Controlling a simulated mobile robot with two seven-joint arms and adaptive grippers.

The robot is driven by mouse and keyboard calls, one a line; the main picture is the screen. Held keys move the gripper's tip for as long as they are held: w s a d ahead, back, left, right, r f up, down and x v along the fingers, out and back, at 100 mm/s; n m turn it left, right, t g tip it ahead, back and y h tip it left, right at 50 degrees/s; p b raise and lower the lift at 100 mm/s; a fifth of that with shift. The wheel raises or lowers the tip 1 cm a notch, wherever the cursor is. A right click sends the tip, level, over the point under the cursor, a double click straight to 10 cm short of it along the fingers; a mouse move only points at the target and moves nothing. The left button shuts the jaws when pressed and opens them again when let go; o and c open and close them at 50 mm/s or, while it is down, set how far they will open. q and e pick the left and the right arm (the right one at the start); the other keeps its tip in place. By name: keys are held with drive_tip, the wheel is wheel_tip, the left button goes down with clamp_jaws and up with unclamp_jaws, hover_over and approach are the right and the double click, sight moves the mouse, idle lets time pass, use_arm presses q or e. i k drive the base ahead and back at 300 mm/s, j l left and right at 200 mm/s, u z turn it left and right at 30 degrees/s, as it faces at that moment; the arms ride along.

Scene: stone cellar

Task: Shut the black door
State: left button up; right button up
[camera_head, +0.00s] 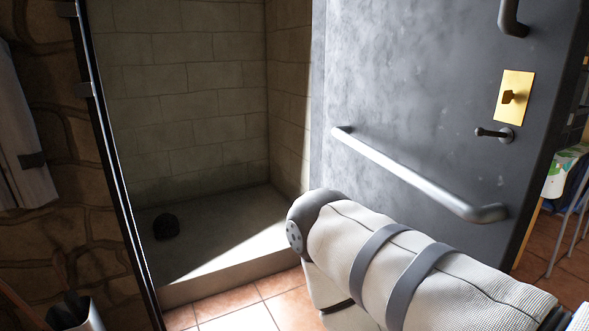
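The black door (420,75) stands open on the right, its dark grey face turned toward me. A long metal bar (400,170) runs across it. A brass plate (526,88) with a small latch, a short lever (495,133) and a dark handle (512,18) sit near its right edge. A bent arm of mine in a pale sleeve with grey straps covers the door's lower part. Whether it touches the door I cannot tell. Neither gripper can be made out in the picture.
A black doorway frame (112,170) stands at the left of a tiled recess with a raised stone floor (225,235). A small dark round thing (166,226) lies there. Rough stone wall (60,240) is at left. Terracotta floor (275,293) before the step is clear. Chair legs (560,228) show at right.

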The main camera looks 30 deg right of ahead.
sight(418, 133)
drive_tip(key=k+l, duration=0.15)
drive_tip(key=l, duration=0.2)
drive_tip(key=k+l, duration=0.15)
drive_tip(key=l, duration=0.25)
drive_tip(key=k+l+z, duration=0.1)
drive_tip(key=l, duration=0.25)
drive_tip(key=k+l, duration=0.2)
drive_tip(key=l, duration=0.2)
drive_tip(key=l+z, duration=0.1)
drive_tip(key=l, duration=1.5)
drive_tip(key=k, duration=0.35)
